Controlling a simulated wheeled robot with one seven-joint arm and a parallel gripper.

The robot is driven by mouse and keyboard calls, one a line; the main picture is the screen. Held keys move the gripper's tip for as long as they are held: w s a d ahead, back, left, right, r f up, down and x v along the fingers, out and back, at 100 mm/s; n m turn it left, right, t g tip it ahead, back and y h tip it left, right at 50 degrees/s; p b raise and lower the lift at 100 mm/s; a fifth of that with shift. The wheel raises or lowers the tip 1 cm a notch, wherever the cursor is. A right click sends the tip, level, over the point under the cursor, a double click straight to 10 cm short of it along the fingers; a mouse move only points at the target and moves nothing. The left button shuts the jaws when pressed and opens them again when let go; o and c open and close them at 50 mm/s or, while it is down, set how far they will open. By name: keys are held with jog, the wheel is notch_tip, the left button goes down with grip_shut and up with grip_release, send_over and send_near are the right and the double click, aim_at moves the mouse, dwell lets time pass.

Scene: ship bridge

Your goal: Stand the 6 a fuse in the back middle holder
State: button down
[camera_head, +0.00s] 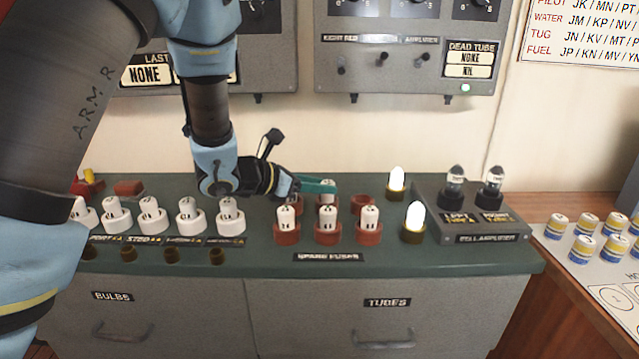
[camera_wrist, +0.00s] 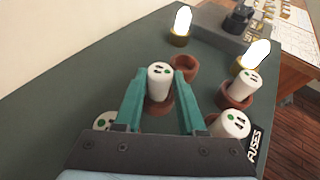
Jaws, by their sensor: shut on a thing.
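My gripper (camera_head: 326,187) is shut on a white fuse (camera_wrist: 159,82), which stands upright between the two green fingers. The fuse's top, with a green dot and dark marks, shows in the wrist view; its rating is too small to read. The back middle holder (camera_wrist: 161,110), red-brown and round, lies directly under the fuse. The fuse's lower end is at or just above the rim; I cannot tell whether it is fully seated.
The front row of red holders holds three fuses, including the front middle fuse (camera_head: 327,219) and front right fuse (camera_head: 368,220). The back right holder (camera_wrist: 184,67) is empty. Lit bulbs (camera_head: 414,217) and an amplifier box (camera_head: 470,222) stand to the right. White-holder fuses (camera_head: 230,212) stand left.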

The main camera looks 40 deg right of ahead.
jog(key=shift+f+b, duration=0.4)
jog(key=shift+b, duration=0.25)
jog(key=c, duration=0.5)
grip_release()
jog(key=shift+r, duration=0.1)
jog(key=shift+r, duration=0.1)
jog(key=shift+r+p, duration=0.25)
jog(key=shift+p, duration=0.4)
jog(key=b+v, duration=0.3)
jog(key=v, duration=0.9)
